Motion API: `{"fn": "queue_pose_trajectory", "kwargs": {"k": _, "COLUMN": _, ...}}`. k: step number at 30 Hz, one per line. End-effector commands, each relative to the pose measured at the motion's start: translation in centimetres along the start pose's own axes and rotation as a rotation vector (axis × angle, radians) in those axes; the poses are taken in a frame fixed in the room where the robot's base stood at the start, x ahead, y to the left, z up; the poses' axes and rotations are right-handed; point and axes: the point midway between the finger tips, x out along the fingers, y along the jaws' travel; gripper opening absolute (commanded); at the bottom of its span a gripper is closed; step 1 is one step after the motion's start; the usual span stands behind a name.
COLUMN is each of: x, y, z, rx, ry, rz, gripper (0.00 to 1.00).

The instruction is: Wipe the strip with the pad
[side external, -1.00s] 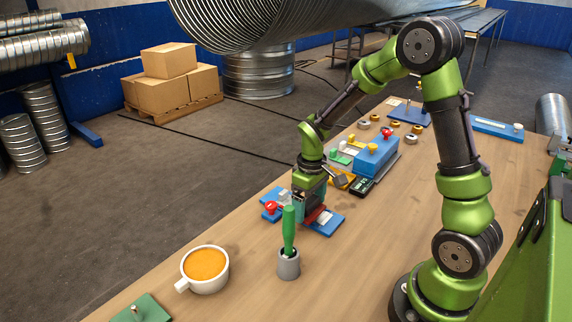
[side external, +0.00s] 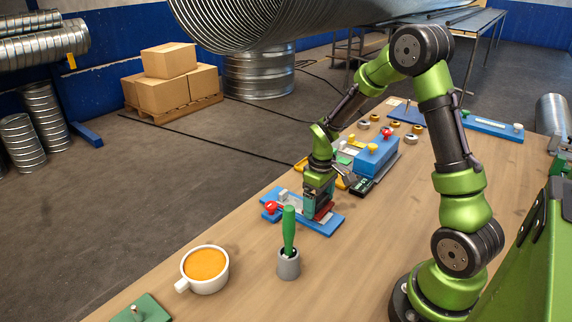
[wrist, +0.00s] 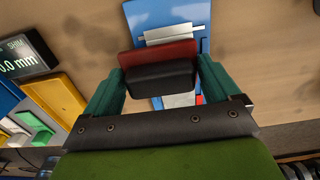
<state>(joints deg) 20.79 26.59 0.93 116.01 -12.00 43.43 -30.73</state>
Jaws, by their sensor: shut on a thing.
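My gripper (side external: 318,204) is shut on the pad, a dark block with a red layer (wrist: 157,53). A sliver of the pad's red (side external: 324,211) shows below the fingers in the side view. The pad is over the right part of a blue board (side external: 333,226); I cannot tell whether it touches. A pale strip (side external: 296,208) runs along the board and is partly hidden by the gripper. In the wrist view a pale patch, likely the strip (wrist: 182,100), shows below the pad, and a silver bar (wrist: 172,35) crosses the board beyond it.
A green-handled tool in a grey holder (side external: 289,264) and an orange-filled cup (side external: 205,268) stand in front. Behind the gripper are a dark shim gauge (side external: 361,187), a blue block with knobs (side external: 376,156) and a yellow tray (wrist: 58,97). The wood right of the board is clear.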

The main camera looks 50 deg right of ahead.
Motion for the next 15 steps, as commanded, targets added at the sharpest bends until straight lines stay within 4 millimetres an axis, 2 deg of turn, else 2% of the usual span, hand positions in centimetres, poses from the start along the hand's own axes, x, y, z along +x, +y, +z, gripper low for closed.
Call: {"fn": "queue_pose_trajectory", "kwargs": {"k": 15, "x": 0.1, "y": -4.9, "z": 0.0, "rx": -0.001, "ry": -0.001, "rz": -0.002, "gripper": 0.61}}
